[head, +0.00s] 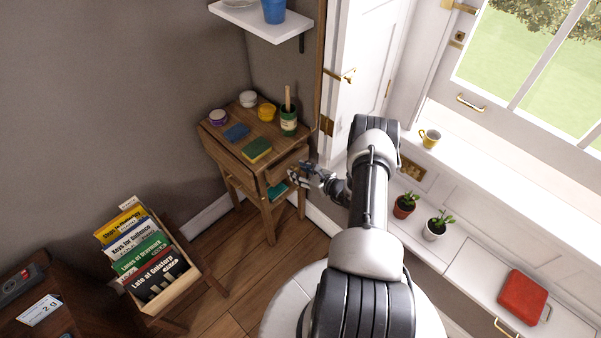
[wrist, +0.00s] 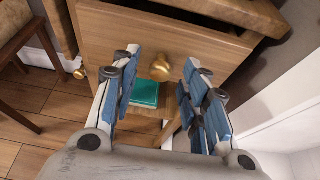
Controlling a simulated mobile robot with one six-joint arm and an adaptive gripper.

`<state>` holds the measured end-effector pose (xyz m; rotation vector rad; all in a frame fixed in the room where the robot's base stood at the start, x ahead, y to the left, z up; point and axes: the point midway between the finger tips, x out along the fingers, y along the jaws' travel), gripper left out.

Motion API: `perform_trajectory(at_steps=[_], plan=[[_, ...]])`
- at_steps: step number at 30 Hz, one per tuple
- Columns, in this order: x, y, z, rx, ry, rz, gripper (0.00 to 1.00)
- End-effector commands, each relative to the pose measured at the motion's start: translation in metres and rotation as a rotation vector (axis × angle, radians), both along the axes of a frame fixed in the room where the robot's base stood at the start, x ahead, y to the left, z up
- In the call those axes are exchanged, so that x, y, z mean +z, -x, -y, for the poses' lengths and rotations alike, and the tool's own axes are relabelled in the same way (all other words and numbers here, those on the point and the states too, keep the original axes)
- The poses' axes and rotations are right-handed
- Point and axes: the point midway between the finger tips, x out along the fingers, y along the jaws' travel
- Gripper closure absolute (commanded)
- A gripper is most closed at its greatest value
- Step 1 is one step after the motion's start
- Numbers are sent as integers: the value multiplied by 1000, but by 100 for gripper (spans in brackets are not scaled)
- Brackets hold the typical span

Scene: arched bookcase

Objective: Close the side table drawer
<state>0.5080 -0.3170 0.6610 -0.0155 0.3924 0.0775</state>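The wooden side table (head: 222,135) stands in the corner, left of my arm. Its drawer (head: 287,166) is pulled out on the side facing my gripper. In the wrist view the drawer front (wrist: 120,35) fills the upper middle, with a dark opening above and behind it. A round brass knob (wrist: 161,69) is on the front. My gripper (head: 305,174) is beside the drawer front, open and empty. In the wrist view its blue-padded fingers (wrist: 158,72) are spread on either side of the knob; I cannot tell whether they touch the front.
A teal book (wrist: 145,93) lies on the shelf below the drawer. The tabletop holds a green jar with a brush (head: 288,122), a sponge (head: 257,150) and several small containers. A white door (head: 358,60) is close on the right. A book crate (head: 165,285) stands at lower left.

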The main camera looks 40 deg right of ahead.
Motion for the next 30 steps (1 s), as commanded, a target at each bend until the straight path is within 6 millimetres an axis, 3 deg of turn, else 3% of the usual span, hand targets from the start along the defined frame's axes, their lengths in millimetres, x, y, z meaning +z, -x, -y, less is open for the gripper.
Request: perform_trajectory(at_steps=[18, 30], plan=[[0, 0, 0, 0, 0, 0, 100], [0, 0, -1, 1, 0, 0, 100]])
